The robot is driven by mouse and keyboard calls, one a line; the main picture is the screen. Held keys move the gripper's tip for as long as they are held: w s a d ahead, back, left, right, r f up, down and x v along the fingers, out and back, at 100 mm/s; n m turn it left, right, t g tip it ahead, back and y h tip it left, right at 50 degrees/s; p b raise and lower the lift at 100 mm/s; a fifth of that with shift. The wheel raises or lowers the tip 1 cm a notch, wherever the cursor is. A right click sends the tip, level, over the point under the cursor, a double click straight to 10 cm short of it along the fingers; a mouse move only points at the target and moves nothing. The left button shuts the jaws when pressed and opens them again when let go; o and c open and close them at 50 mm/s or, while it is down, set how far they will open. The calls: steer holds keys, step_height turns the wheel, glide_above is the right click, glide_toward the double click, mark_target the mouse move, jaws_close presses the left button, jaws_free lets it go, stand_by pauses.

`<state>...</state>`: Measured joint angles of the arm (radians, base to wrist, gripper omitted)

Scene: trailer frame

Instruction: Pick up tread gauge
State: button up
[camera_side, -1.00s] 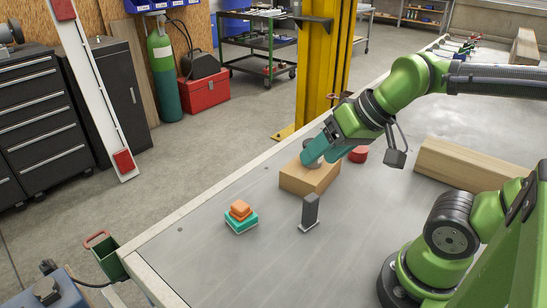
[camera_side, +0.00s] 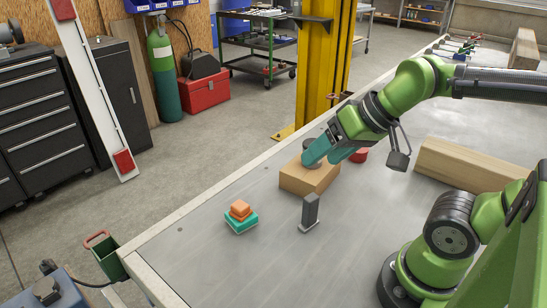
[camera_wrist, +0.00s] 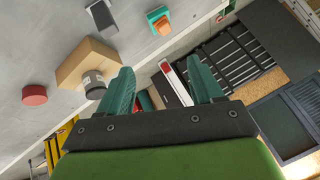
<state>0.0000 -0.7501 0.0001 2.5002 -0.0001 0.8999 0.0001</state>
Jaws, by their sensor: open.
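I cannot tell for sure which item is the tread gauge. A short grey cylinder with a dark top (camera_side: 311,144) stands on a wooden block (camera_side: 305,180). A dark upright piece on a thin light base (camera_side: 310,211) stands nearer on the bench. My gripper (camera_side: 322,160) has teal fingers, spread apart and empty, at the block; one finger partly hides the cylinder in the side view. In the wrist view, the cylinder (camera_wrist: 93,84) is left of both fingers, outside the gap of my gripper (camera_wrist: 164,76); the dark piece (camera_wrist: 101,17) is at the top.
A teal and orange stack (camera_side: 240,216) sits near the bench's left edge. A red round piece (camera_side: 358,154) lies behind the block, and a long wooden beam (camera_side: 470,163) lies to the right. The front middle of the bench (camera_side: 260,265) is clear.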

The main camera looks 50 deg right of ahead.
steer(key=n+g+h, duration=0.2)
steer(key=g, duration=0.5)
glide_above(310, 196)
step_height(310, 196, down, 6)
steer(key=f, duration=0.1)
step_height(310, 196, down, 10)
steer(key=shift+f, duration=0.2)
steer(key=f, duration=0.5)
steer(key=shift+s+f, duration=0.15)
steer(key=shift+s, duration=0.05)
steer(key=c, duration=1.2)
steer(key=shift+o, duration=0.2)
